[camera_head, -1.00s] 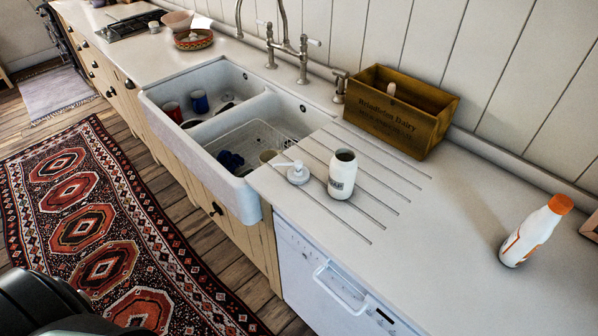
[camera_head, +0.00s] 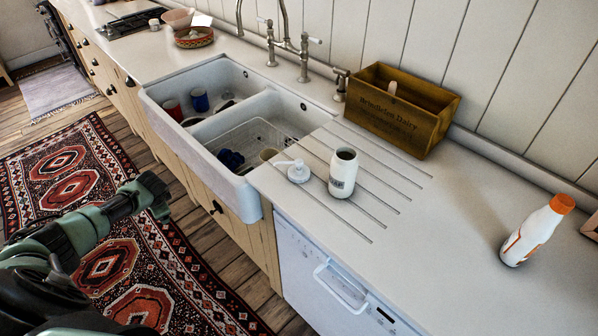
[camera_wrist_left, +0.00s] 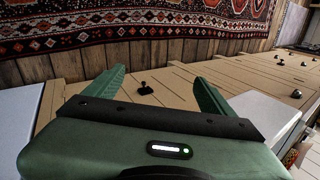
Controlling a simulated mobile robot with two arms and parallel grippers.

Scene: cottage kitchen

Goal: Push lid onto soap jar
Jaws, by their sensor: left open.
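The white soap jar (camera_head: 342,174) stands upright and open on the grooved drainer right of the sink in the head view, its dark mouth facing up. The white pump lid (camera_head: 298,172) sits apart on the counter, just left of the jar, its spout pointing left. My left gripper (camera_head: 153,194) is above the rug, left of the cabinets and well away from jar and lid. In the left wrist view its fingers (camera_wrist_left: 155,85) are spread with nothing between them, facing the cabinet fronts. My right gripper is in neither view.
The double sink (camera_head: 212,120) holds cups and dishes. A wooden box (camera_head: 402,112) stands behind the jar, and a white bottle with an orange cap (camera_head: 537,232) stands at the right. The counter between jar and bottle is clear. A dishwasher (camera_head: 330,285) is below.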

